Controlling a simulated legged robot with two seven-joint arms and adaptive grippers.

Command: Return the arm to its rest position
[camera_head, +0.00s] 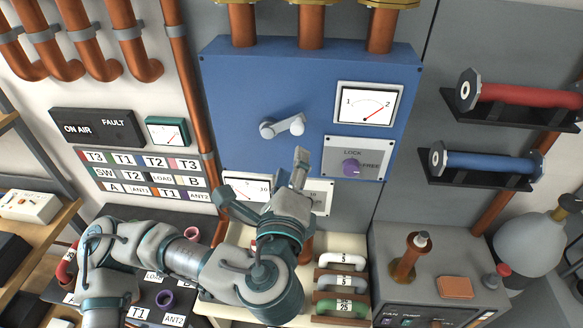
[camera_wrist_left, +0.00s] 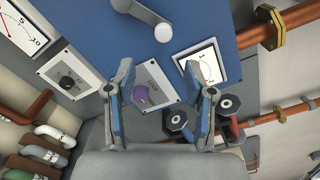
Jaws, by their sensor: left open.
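My left arm comes in from the lower left in the head view. My left gripper (camera_head: 262,178) is open and empty in front of the lower part of the blue cabinet (camera_head: 238,95). In the left wrist view the two fingers of the left gripper (camera_wrist_left: 160,95) stand wide apart. The purple LOCK/FREE knob (camera_wrist_left: 140,93) shows between them, with nothing held. The same knob (camera_head: 351,168) is to the right of the gripper in the head view. A grey lever handle (camera_head: 283,126) sits above the gripper on the cabinet. My right gripper is not in view.
A shelf with several coloured handles (camera_head: 342,261) lies right of my left forearm. A grey box (camera_head: 440,262) stands at the lower right. Red (camera_head: 525,95) and blue (camera_head: 490,164) cylinders stick out on the right wall. A labelled panel (camera_head: 145,175) is at the left.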

